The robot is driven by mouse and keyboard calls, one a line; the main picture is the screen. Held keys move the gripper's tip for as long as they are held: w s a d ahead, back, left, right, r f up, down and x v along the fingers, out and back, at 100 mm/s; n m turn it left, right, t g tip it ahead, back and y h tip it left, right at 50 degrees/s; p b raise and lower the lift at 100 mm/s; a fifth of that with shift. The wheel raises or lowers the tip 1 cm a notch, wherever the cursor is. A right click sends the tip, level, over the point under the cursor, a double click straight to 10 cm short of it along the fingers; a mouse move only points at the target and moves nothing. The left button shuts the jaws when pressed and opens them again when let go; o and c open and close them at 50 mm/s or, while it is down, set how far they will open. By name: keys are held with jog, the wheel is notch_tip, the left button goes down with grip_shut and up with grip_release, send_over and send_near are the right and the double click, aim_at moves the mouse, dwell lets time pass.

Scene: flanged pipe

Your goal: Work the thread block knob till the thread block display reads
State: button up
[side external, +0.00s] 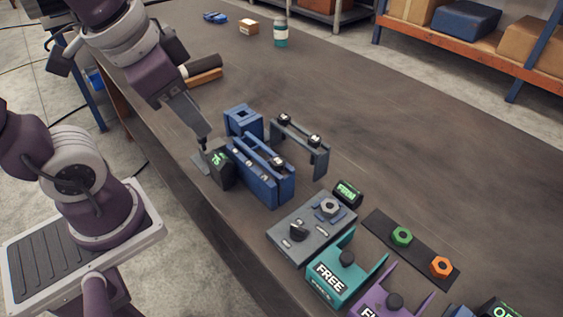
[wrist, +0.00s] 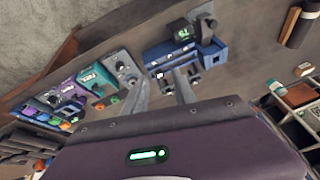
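The thread block (side external: 283,236) is a grey block at the near centre of the bench in the side view. In the wrist view the grey block (wrist: 122,68) lies left of my fingers. My gripper (side external: 206,142) is up-left of the block, beside the blue fixture and apart from the knob. In the wrist view its two fingers (wrist: 160,80) are spread with nothing between them.
A blue clamp fixture (side external: 264,178) with a dark green-lit display (side external: 219,167) stands near my gripper. A grey bracket (side external: 300,145) stands behind it. Teal (side external: 337,275) and purple (side external: 397,300) holders sit nearer. A dark strip (side external: 412,246) holds green and orange nuts. The bench's right middle is clear.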

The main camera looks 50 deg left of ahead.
jog(key=s, duration=0.1)
jog(key=s+n, duration=0.1)
jog(key=s+n+t, duration=0.1)
jog(key=shift+a+r+h, duration=0.3)
jog(key=shift+r, duration=0.1)
dwell(2.3)
